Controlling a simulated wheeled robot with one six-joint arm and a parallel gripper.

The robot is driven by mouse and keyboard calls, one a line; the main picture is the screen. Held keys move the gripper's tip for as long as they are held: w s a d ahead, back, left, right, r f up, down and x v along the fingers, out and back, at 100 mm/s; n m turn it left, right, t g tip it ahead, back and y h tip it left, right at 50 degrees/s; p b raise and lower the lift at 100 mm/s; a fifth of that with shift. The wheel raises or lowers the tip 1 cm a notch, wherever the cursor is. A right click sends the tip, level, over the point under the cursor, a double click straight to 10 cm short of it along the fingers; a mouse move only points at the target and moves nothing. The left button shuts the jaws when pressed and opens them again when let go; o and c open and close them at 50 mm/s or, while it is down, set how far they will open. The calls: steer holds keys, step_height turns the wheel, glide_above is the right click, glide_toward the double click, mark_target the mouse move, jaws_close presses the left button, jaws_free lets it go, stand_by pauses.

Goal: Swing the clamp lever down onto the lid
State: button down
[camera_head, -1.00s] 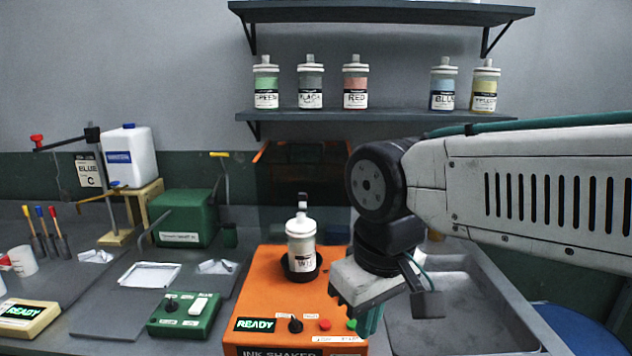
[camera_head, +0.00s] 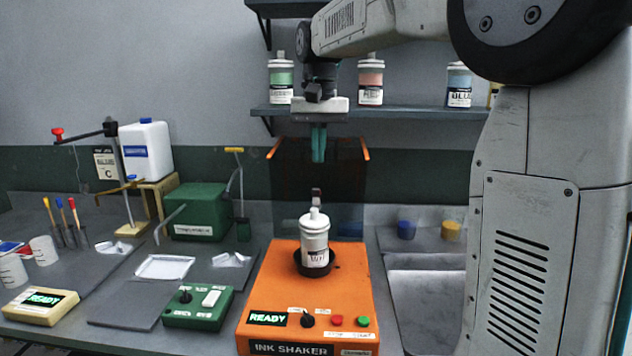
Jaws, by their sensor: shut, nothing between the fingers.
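The orange ink shaker (camera_head: 262,300) stands on the bench, with its screen reading READY. A white-capped bottle (camera_head: 315,242) stands upright in the black cup (camera_head: 331,267) on its top. The bottle's white lid (camera_head: 314,220) is uncovered from the front. A small grey upright piece (camera_head: 316,194) shows just above the lid; it may be the clamp lever, raised, but I cannot tell its pivot. My gripper (camera_head: 318,160) points down, shut and empty, above the bottle in the picture and apart from it. Its depth relative to the bottle is unclear.
A dark see-through panel with orange edges (camera_head: 275,150) stands behind the bottle. A green box (camera_head: 195,224) and green control box (camera_head: 180,318) are to the left. A sink (camera_head: 425,285) is to the right. The shelf (camera_head: 410,112) with bottles is behind my arm.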

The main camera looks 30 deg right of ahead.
steer(key=m, duration=0.2)
glide_toward(317, 192)
steer(key=w+d+r, duration=0.2)
steer(key=w, duration=0.1)
steer(key=shift+a, duration=0.3)
steer(key=f, duration=1)
steer(key=shift+s+a, duration=0.2)
steer(key=shift+s, duration=0.05)
steer(key=shift+a+r, duration=0.1)
steer(key=shift+s+a, duration=0.1)
steer(key=shift+s, duration=0.1)
